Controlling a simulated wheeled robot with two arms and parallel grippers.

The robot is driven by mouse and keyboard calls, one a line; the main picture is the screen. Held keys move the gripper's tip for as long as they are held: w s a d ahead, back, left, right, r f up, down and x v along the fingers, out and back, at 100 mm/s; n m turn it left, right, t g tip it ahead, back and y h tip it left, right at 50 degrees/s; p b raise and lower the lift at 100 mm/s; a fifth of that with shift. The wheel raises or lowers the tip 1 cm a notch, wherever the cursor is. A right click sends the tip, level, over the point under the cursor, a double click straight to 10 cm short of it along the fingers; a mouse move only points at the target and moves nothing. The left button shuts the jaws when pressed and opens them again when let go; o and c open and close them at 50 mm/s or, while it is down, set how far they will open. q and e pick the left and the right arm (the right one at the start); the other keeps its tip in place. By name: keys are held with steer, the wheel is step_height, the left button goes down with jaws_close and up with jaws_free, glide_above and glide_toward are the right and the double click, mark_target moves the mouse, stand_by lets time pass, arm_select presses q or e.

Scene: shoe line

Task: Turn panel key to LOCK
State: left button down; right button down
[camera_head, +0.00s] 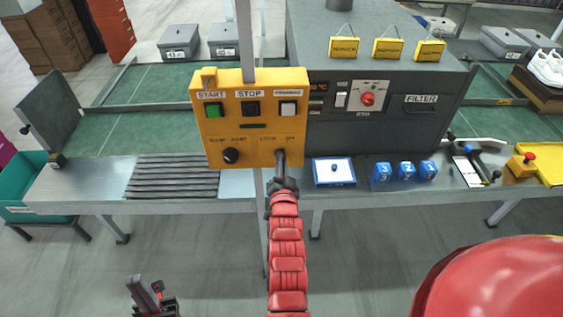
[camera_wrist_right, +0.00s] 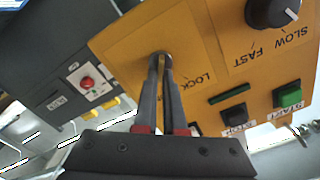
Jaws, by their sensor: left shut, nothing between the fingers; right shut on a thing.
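The yellow control panel (camera_head: 250,125) stands in the middle of the head view, with green, black and white buttons and a black SLOW/FAST knob (camera_head: 231,156). My right gripper (camera_head: 280,156) reaches up to the panel's lower right. In the right wrist view its fingers (camera_wrist_right: 163,68) are shut on the panel key (camera_wrist_right: 161,57), at the round lock beside the word LOCK. The fingers hide most of the key, so I cannot tell its exact angle. My left gripper (camera_head: 147,292) is low at the left, over the floor, shut and empty, away from the panel.
A grey machine (camera_head: 430,130) with a red knob and a FILTER label stands right of the panel. A white-topped blue tray (camera_head: 334,172) and several blue blocks (camera_head: 405,171) lie on the bench. A grey pole runs behind the panel. The floor in front is clear.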

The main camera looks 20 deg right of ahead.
steer(key=shift+w+a+n+b, duration=0.15)
steer(key=shift+n+b, duration=1.3)
steer(key=shift+n, duration=0.85)
steer(key=shift+s+a+n+b, duration=0.15)
steer(key=shift+n+b, duration=1.3)
steer(key=shift+n, duration=0.85)
steer(key=shift+w+a+n+b, duration=0.15)
steer(key=shift+n+b, duration=1.3)
steer(key=shift+n, duration=0.85)
steer(key=c, duration=1)
jaws_free()
